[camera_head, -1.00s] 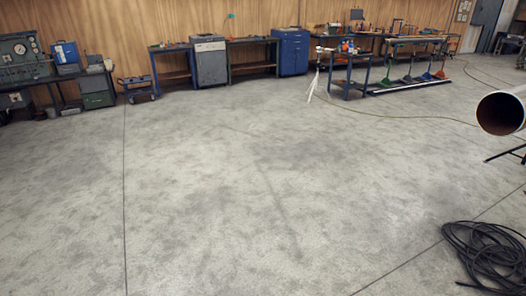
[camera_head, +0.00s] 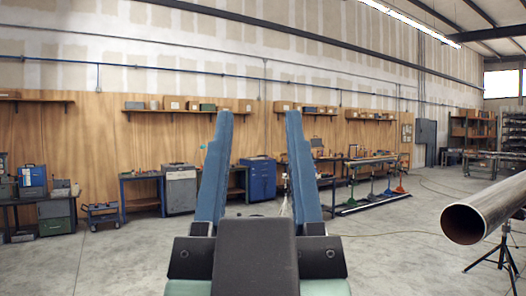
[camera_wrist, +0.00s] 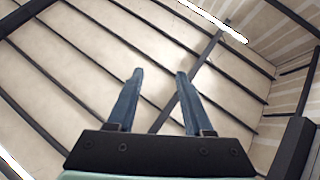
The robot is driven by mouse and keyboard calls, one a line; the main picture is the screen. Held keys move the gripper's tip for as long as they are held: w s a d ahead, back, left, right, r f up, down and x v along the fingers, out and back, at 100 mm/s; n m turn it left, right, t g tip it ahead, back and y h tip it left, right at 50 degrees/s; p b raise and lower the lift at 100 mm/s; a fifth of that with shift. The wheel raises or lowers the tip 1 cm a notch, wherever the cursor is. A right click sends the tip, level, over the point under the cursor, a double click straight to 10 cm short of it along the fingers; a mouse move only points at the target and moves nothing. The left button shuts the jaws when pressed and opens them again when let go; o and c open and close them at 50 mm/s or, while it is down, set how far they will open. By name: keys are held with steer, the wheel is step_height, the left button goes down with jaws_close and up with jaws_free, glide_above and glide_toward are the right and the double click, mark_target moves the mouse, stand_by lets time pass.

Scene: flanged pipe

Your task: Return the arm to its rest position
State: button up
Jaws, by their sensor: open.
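My gripper (camera_head: 257,122) stands upright in the middle of the head view, close to the camera, with its two blue fingers wide apart and nothing between them. In the wrist view my gripper (camera_wrist: 158,75) is also open and empty, with the ceiling and its dark beams behind it. The large steel pipe (camera_head: 487,207) rests on a black stand (camera_head: 503,252) at the right of the head view, well apart from my gripper. Its open round end faces toward me. My gripper hides part of the back wall and benches.
Workbenches, a grey cabinet (camera_head: 180,190) and a blue cabinet (camera_head: 259,180) line the wooden wall. A small blue trolley (camera_head: 101,215) stands at the left. A rack with coloured feet (camera_head: 372,183) stands right of centre. The concrete floor (camera_head: 400,250) between is open.

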steer(key=shift+s+d+r+t, duration=0.15)
steer(key=shift+s+r+t, duration=0.15)
steer(key=shift+s+r, duration=0.3)
steer(key=shift+f, duration=0.1)
step_height(320, 180, down, 4)
steer(key=b, duration=0.4)
steer(key=shift+w, duration=0.1)
